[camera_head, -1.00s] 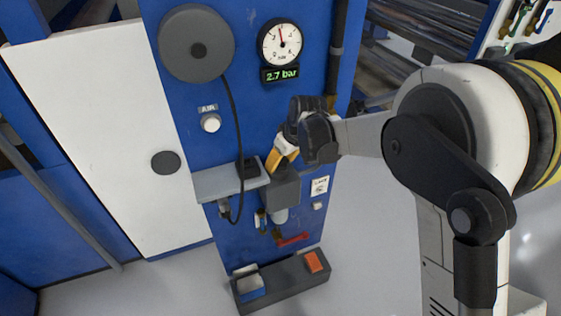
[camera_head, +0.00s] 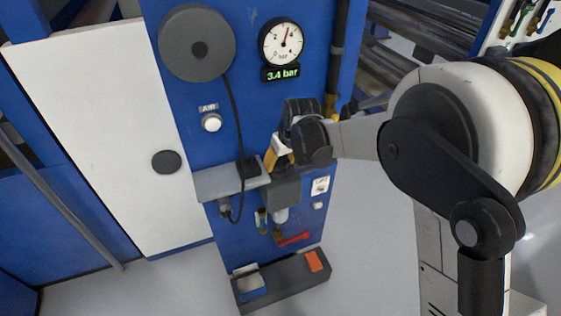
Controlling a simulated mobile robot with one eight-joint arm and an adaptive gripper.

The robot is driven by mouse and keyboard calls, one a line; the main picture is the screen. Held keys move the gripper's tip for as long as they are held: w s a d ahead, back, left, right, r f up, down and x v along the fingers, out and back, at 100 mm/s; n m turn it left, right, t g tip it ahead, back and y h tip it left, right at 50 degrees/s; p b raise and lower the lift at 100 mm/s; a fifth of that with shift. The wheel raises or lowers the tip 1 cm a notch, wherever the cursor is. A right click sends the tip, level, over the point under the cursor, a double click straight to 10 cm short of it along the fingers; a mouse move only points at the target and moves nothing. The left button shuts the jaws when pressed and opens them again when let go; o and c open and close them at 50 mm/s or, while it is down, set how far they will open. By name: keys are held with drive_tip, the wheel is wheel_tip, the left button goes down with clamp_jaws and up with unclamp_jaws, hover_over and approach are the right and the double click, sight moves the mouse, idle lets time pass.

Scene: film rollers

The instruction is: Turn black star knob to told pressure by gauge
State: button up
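The round pressure gauge (camera_head: 282,42) is mounted on the blue panel, its red needle pointing up and slightly right. The green display (camera_head: 281,73) below it reads 3.4 bar. My gripper (camera_head: 279,150) is at the grey regulator body (camera_head: 282,187) under the gauge, with its yellow-orange finger parts pointing down at the regulator's top. The black star knob is not visible; my gripper covers the place above the regulator. I cannot tell how far the fingers are closed or whether they touch the knob.
A grey shelf (camera_head: 229,182) with a black device sits left of the regulator, a cable hanging over it. A white AIR button (camera_head: 211,122) is above. A red lever (camera_head: 293,239) is below. A dark tray (camera_head: 282,281) stands on the floor.

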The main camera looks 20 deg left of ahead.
idle(0.7)
drive_tip(key=n+g+y, duration=0.1)
drive_tip(key=n, duration=0.3)
drive_tip(key=shift+w+d, duration=0.1)
drive_tip(key=shift+w, duration=0.05)
drive_tip(key=n+g, duration=0.1)
drive_tip(key=n, duration=0.1)
drive_tip(key=n+g, duration=0.1)
drive_tip(key=n, duration=0.1)
drive_tip(key=shift+w+n+y, duration=0.1)
drive_tip(key=shift+n+y, duration=0.2)
drive_tip(key=shift+n, duration=0.1)
drive_tip(key=p+v, duration=0.3)
drive_tip(key=v, duration=0.8)
drive_tip(key=d+r+m+t+b, duration=0.3)
drive_tip(key=d+m+t, duration=0.1)
drive_tip(key=d, duration=0.7)
drive_tip(key=w+d+f+t+h+b, duration=0.2)
drive_tip(key=w+d+t, duration=0.5)
drive_tip(key=w+d, duration=0.4)
drive_tip(key=shift+d+b+x, duration=0.4)
drive_tip(key=shift+b+x, duration=0.15)
drive_tip(key=shift+x, duration=1.6)
drive_tip(key=shift+w+r, duration=0.1)
drive_tip(key=shift+r, duration=0.1)
